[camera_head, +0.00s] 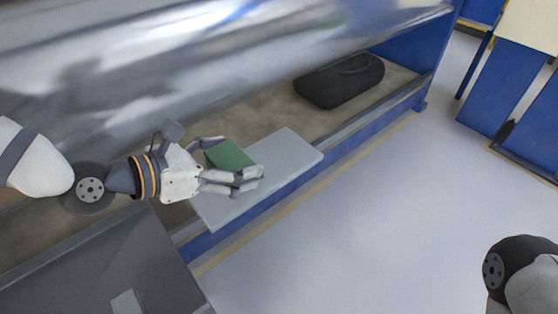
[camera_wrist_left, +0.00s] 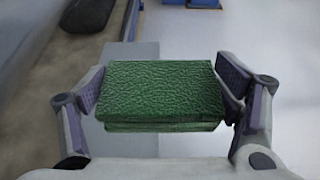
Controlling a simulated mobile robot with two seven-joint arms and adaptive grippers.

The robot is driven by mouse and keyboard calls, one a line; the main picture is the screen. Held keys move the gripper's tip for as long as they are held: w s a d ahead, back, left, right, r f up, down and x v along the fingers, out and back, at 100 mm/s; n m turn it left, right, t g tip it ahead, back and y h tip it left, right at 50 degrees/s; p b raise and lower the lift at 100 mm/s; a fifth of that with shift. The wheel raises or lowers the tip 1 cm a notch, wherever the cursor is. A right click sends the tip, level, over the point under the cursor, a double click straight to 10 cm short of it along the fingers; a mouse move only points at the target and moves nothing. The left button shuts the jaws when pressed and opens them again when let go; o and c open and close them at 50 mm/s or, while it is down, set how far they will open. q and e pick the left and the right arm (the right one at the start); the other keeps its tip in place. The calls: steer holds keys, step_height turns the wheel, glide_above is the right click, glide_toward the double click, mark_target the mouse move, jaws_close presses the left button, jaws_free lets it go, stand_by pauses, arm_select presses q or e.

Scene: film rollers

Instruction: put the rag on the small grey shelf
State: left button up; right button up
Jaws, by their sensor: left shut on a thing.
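The rag is a folded green textured cloth (camera_head: 228,155). It also shows large in the middle of the left wrist view (camera_wrist_left: 162,90). My left gripper (camera_head: 232,165) is shut on the rag, one finger at each side of it. The small grey shelf (camera_head: 289,155) is a flat light-grey plate at the edge of the blue frame. The gripper and rag are over its left part in the head view. The shelf shows behind and below the rag in the left wrist view (camera_wrist_left: 140,145). I cannot tell whether the rag touches the shelf. My right gripper is out of view.
A large shiny metal roller (camera_head: 200,50) runs above the ledge. A black bag (camera_head: 340,82) lies on the ledge beyond the shelf. A dark grey box-like surface (camera_head: 100,265) is at the lower left. The light floor (camera_head: 380,220) to the right is clear.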

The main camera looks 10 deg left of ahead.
arm_select(q)
steer(key=w+f+b, duration=0.2)
steer(key=w+f, duration=0.1)
steer(key=w+f+b, duration=0.2)
steer(key=w+f, duration=0.1)
steer(key=w, duration=0.1)
steer(key=w+f+b, duration=0.3)
steer(key=w, duration=0.1)
steer(key=shift+a, duration=0.2)
steer(key=f+b, duration=0.1)
steer(key=f, duration=0.1)
steer(key=w+f+b, duration=0.1)
steer(key=f+b, duration=0.1)
steer(key=shift+r, duration=0.25)
steer(key=shift+f, duration=0.1)
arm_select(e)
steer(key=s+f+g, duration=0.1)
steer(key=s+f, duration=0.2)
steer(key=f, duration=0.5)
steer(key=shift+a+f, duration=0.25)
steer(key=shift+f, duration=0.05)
arm_select(q)
steer(key=o, duration=0.9)
steer(key=shift+o, duration=0.4)
